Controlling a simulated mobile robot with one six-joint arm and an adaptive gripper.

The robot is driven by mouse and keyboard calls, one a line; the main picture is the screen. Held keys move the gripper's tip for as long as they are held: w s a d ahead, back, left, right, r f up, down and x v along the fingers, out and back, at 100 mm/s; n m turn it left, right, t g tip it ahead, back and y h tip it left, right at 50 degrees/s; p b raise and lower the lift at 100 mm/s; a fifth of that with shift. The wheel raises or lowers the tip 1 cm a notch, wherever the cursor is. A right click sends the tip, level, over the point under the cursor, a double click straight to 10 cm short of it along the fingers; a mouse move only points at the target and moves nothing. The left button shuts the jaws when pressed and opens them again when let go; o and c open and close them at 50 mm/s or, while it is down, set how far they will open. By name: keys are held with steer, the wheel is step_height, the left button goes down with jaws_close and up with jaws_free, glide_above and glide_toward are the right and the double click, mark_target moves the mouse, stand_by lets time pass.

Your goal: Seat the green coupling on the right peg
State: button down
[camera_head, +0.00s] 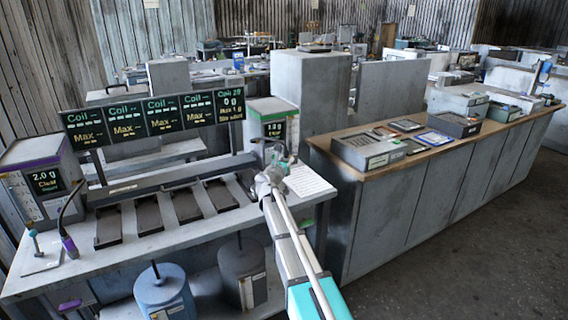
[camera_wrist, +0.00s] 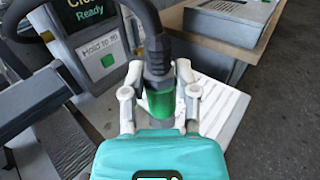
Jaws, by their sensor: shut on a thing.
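The green coupling (camera_wrist: 161,103) hangs at the end of a thick black hose (camera_wrist: 154,45) in the wrist view. My gripper (camera_wrist: 158,84) is shut on the coupling and its hose end, with one pale finger on each side. In the camera_head view my gripper (camera_head: 274,174) is at the right end of the bench, in front of the green-topped unit (camera_head: 268,128). A small grey part shows just under the coupling in the wrist view. I cannot tell whether it is the right peg or whether the coupling touches it.
A purple-topped unit (camera_head: 42,178) and a purple coupling (camera_head: 69,246) on a cable are at the bench's left end. Several dark trays (camera_head: 147,215) lie along the bench (camera_head: 180,240). A white printed sheet (camera_head: 306,181) lies right of my gripper. A wood-topped counter (camera_head: 341,179) stands further right.

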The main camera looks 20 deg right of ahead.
steer(key=shift+f, duration=0.1)
steer(key=b, duration=0.5)
glide_above(286, 187)
steer(key=shift+f, duration=2.15)
steer(key=shift+f+b, duration=1.2)
steer(key=shift+f, duration=0.2)
steer(key=shift+c, duration=1.5)
jaws_free()
steer(key=v, duration=1.2)
steer(key=shift+w, duration=0.1)
